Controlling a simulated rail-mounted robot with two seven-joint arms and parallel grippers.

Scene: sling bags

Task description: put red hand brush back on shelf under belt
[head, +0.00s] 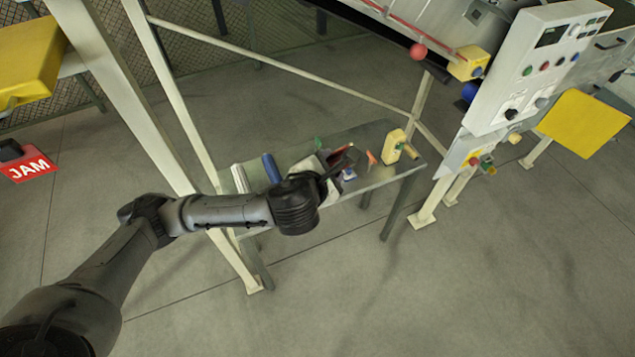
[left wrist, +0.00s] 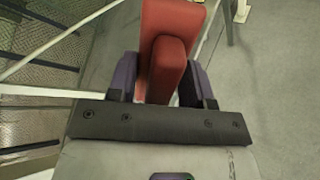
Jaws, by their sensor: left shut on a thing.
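My left gripper (head: 347,160) is at the shelf under the belt, above its top. In the left wrist view, its two dark fingers (left wrist: 158,82) are shut on the red hand brush (left wrist: 168,50), whose block-like red body stands up between them. In the head view the brush is small and mostly hidden by the gripper. The grey shelf (head: 405,168) is a low metal surface on legs. I cannot tell whether the brush touches it. The belt frame (head: 385,22) with a red rail runs above and behind. My right gripper is not in view.
On the shelf stand a cream-yellow item (head: 393,147), a small orange item (head: 372,158), a blue cylinder (head: 271,168) and a white one (head: 240,178). A pale diagonal brace (head: 290,72) crosses behind. A control panel (head: 535,70) stands right. The shelf's front right strip is bare.

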